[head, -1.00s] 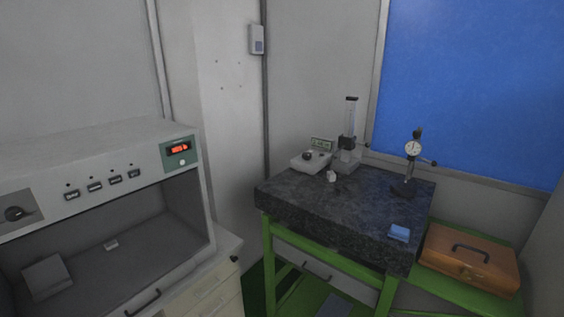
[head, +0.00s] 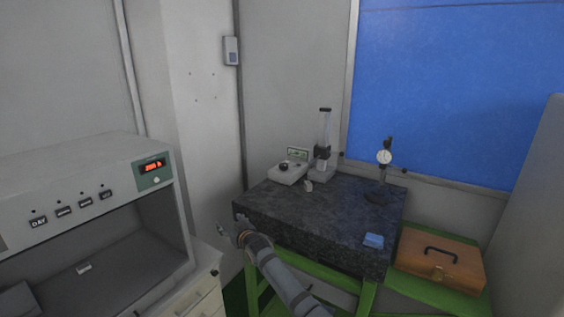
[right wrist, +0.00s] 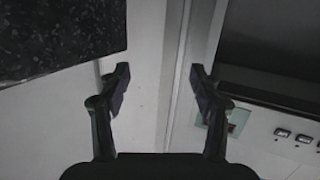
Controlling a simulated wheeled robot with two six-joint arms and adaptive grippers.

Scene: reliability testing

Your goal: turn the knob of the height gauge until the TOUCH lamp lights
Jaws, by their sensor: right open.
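The height gauge (head: 323,150), a pale upright column on a grey base, stands at the back of the dark granite plate (head: 320,217). Beside it on the left is a pale box (head: 288,173) with a small display and a dark round knob (head: 284,167). I cannot make out a TOUCH lamp at this size. My right gripper (head: 230,232) is at the plate's front left corner, well short of the knob. In the right wrist view it is open and empty (right wrist: 159,75). My left gripper is not in view.
An orange-brown case (head: 440,262) lies at right. A light cabinet (head: 85,170) with a red display fills the left. The plate's middle is clear.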

